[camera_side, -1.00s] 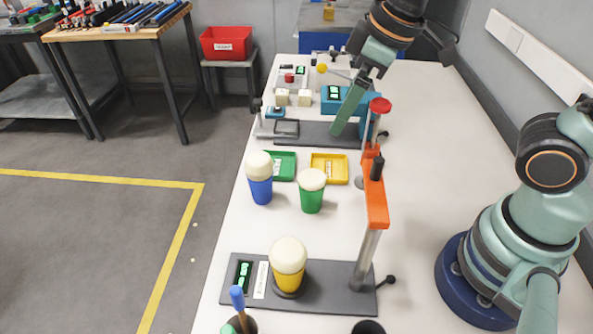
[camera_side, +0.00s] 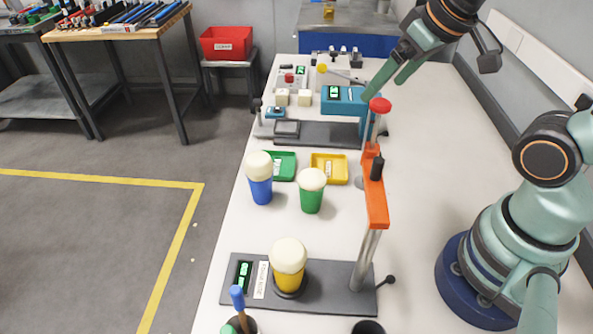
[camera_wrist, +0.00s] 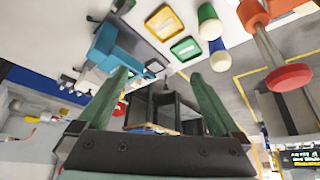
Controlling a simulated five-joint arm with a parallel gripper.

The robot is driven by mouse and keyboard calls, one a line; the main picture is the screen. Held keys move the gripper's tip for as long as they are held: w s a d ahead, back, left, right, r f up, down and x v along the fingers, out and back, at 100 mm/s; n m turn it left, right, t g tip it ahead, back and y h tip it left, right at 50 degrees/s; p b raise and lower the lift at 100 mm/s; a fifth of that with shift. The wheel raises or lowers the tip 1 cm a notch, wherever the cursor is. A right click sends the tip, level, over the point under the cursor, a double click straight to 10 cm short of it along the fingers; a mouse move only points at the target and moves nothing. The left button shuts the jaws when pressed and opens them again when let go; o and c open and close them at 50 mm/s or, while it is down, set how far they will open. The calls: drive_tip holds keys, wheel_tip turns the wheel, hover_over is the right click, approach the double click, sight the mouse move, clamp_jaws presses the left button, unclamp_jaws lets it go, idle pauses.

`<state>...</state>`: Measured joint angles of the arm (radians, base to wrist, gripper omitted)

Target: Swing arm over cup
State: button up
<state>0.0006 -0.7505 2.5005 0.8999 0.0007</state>
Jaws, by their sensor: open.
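The orange swing arm (camera_side: 375,200) is mounted on a metal post (camera_side: 366,258) on a dark base plate (camera_side: 330,297). It points toward the back of the table, with a red knob (camera_side: 380,105) above its far end. A yellow cup (camera_side: 289,275) with a cream top stands on that plate, left of the post; the arm is not over it. My gripper (camera_side: 386,88) is open and empty, raised behind the red knob. The wrist view shows its two green fingers (camera_wrist: 160,76) apart, with the red knob (camera_wrist: 290,78) to their right.
A blue cup (camera_side: 260,190) and a green cup (camera_side: 312,198) stand near green (camera_side: 285,166) and yellow (camera_side: 343,170) trays. A blue device (camera_side: 343,103) stands behind. The table right of the post is clear.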

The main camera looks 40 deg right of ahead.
idle(0.3)
drive_tip(key=shift+a+r, duration=0.1)
drive_tip(key=shift+a, duration=0.15)
drive_tip(key=c, duration=0.8)
drive_tip(key=m+g, duration=0.6)
drive_tip(key=m, duration=0.3)
approach(379, 159)
wheel_tip(379, 159, down, 10)
drive_tip(key=shift+s+f, duration=0.1)
drive_tip(key=shift+s, duration=0.05)
drive_tip(key=shift+c, duration=0.4)
clamp_jaws()
